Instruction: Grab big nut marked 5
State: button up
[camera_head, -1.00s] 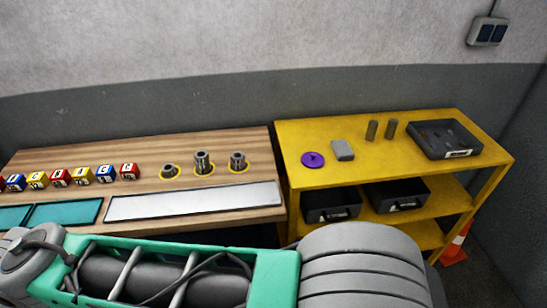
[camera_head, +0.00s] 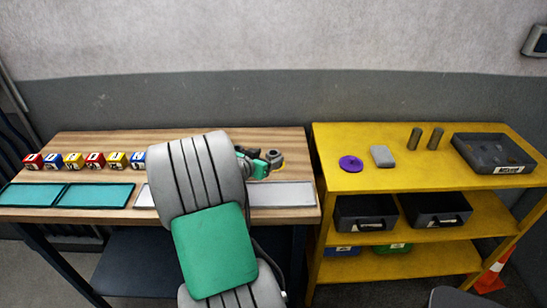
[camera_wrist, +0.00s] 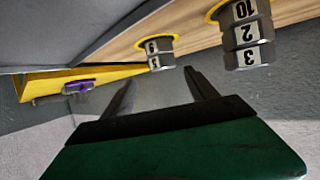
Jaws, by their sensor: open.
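The big nuts are stacked on the wooden table. In the wrist view, which is upside down, one stack (camera_wrist: 245,35) at upper right shows labels like 10, 2 and 3. A shorter stack (camera_wrist: 155,50) lies beyond the fingertips, with labels too small to read surely. I cannot make out a 5 on any nut. My gripper (camera_wrist: 160,88) is open and empty, apart from both stacks. In the head view my gripper (camera_head: 262,168) is just left of one grey nut stack (camera_head: 275,157); my arm hides the other stacks.
A row of lettered cubes (camera_head: 95,160) and teal mats (camera_head: 95,195) lie on the table's left. A white panel (camera_head: 283,194) lies along its front edge. The yellow shelf (camera_head: 375,180) at right holds a purple disc (camera_head: 350,163), a grey block (camera_head: 382,156), two cylinders and a dark tray (camera_head: 460,148).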

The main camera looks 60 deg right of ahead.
aim_at(272, 154)
jog(key=x, duration=0.1)
jog(key=p+x, duration=0.1)
jog(key=x, duration=0.3)
jog(key=shift+w+d+f, duration=0.2)
jog(key=shift+w+f, duration=0.1)
jog(key=shift+a, duration=0.1)
grip_shut()
